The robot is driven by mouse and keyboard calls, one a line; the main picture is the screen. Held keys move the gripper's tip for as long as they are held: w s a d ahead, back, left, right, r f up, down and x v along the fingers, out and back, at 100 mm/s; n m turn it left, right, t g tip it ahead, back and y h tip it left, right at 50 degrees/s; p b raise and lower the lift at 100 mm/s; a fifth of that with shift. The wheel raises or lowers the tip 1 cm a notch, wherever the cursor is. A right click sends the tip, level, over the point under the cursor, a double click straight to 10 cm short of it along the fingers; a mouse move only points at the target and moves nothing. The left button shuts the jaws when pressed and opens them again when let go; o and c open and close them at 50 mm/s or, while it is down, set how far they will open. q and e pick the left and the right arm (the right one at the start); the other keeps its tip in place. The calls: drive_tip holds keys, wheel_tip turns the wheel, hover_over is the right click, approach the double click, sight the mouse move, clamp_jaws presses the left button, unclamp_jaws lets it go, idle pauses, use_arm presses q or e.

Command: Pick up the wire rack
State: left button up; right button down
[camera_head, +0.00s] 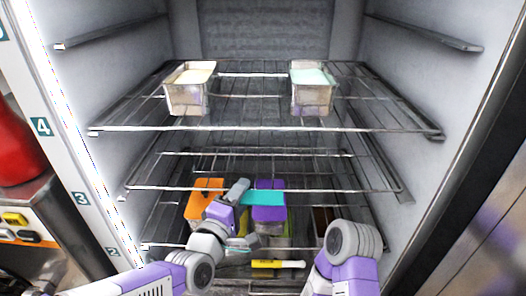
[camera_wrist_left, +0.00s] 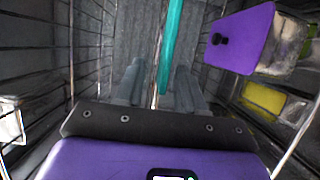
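Several wire racks fill the freezer; I cannot tell which one the task means. The upper wire rack (camera_head: 250,129) holds two tubs. A middle wire rack (camera_head: 265,188) sits below it, and a lower rack is partly hidden by my arms. My left gripper (camera_head: 237,190) reaches into the lower part, beside a teal strip-like thing (camera_head: 264,198). In the left wrist view its fingers (camera_wrist_left: 158,88) are apart, with the teal thing (camera_wrist_left: 170,45) showing between and beyond them; contact is unclear. My right arm enters at lower right; its gripper does not show.
A cream-topped tub (camera_head: 186,98) and a mint-topped tub (camera_head: 312,97) stand on the upper rack. Orange (camera_head: 199,203) and purple (camera_head: 271,213) lidded things lie low inside, with a yellow item (camera_head: 278,264) below. Side walls and rails bound the space.

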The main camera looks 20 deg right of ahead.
use_arm(q)
drive_tip(key=shift+w+d, duration=0.4)
drive_tip(key=shift+w, duration=0.15)
clamp_jaws()
drive_tip(key=shift+r, duration=0.1)
